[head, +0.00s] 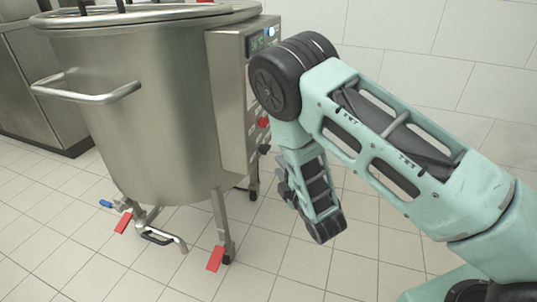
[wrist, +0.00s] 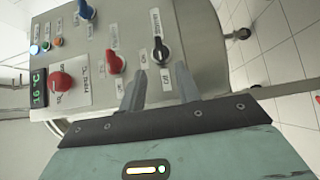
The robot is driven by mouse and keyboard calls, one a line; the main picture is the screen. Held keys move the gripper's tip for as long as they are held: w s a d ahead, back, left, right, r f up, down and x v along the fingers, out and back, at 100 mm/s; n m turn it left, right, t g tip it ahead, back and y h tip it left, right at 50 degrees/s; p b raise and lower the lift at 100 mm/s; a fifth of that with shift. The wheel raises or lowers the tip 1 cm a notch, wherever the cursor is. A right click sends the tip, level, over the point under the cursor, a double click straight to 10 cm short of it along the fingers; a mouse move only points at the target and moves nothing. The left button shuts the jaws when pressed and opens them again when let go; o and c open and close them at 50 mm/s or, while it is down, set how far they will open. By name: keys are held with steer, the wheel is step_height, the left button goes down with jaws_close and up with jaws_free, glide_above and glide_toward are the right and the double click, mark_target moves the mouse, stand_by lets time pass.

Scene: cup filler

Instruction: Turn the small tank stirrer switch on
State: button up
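The small tank (head: 150,100) is a steel vessel with a control box (head: 232,110) on its right side. In the wrist view, the control panel (wrist: 100,62) carries a black rotary switch (wrist: 162,50) with small labels around it, too blurred to read surely. It looks like the stirrer switch. My gripper (wrist: 160,82) is open, its two grey fingers apart and pointing toward the black switch, one to each side below it. No contact with the switch is visible. In the head view, the arm hangs beside the panel and my fingers cannot be made out clearly.
In the wrist view, a red switch (wrist: 115,63), a blue switch (wrist: 86,10), a red emergency button (wrist: 61,81) and several small lights share the panel. Tiled floor (head: 300,265) is free at the front.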

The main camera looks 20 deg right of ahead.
mark_target(266, 149)
steer(key=w+a+b, duration=0.1)
steer(key=w, duration=0.7)
steer(key=shift+w+a+b, duration=0.15)
steer(key=shift+w+b, duration=0.15)
steer(key=shift+w, duration=0.05)
jaws_close()
